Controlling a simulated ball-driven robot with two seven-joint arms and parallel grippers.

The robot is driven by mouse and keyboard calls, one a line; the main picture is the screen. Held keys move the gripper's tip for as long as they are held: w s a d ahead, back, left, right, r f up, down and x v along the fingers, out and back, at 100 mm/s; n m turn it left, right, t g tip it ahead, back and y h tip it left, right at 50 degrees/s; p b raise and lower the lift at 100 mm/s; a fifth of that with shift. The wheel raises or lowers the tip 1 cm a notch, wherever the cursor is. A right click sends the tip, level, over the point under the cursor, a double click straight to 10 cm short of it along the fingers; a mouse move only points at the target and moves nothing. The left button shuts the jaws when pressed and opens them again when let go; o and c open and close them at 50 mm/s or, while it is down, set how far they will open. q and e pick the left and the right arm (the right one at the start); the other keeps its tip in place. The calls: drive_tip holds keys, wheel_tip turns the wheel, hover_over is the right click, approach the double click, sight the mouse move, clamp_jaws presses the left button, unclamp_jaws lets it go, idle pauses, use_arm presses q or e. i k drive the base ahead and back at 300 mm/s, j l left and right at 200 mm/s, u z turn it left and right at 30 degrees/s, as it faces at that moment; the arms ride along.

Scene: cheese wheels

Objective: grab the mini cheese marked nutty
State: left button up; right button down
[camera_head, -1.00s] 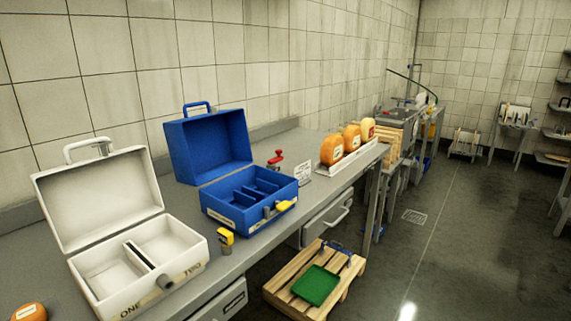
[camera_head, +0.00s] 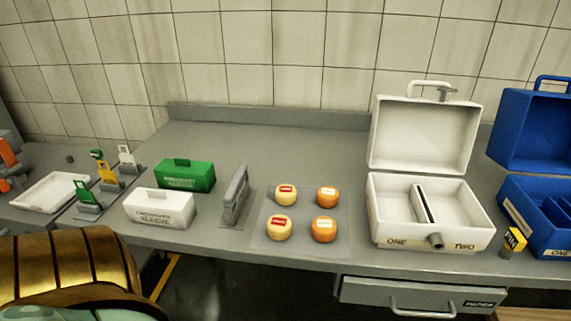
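Several mini cheeses sit in two rows on a thin mat (camera_head: 302,219) on the counter. The back left one (camera_head: 286,195) is pale yellow with a red label, and the front left one (camera_head: 279,228) looks the same. The back right one (camera_head: 327,197) and the front right one (camera_head: 323,229) are orange with whitish labels. The label words are too small to read, so I cannot tell which is marked nutty. Neither gripper is in view.
An open white case (camera_head: 424,160) marked ONE and TWO stands right of the cheeses, with an open blue case (camera_head: 536,165) beyond. A grey upright block (camera_head: 235,197), a white box (camera_head: 160,208) and a green box (camera_head: 185,175) stand left. Counter behind the cheeses is clear.

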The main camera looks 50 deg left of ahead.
sight(324, 230)
drive_tip(key=u, duration=1.15)
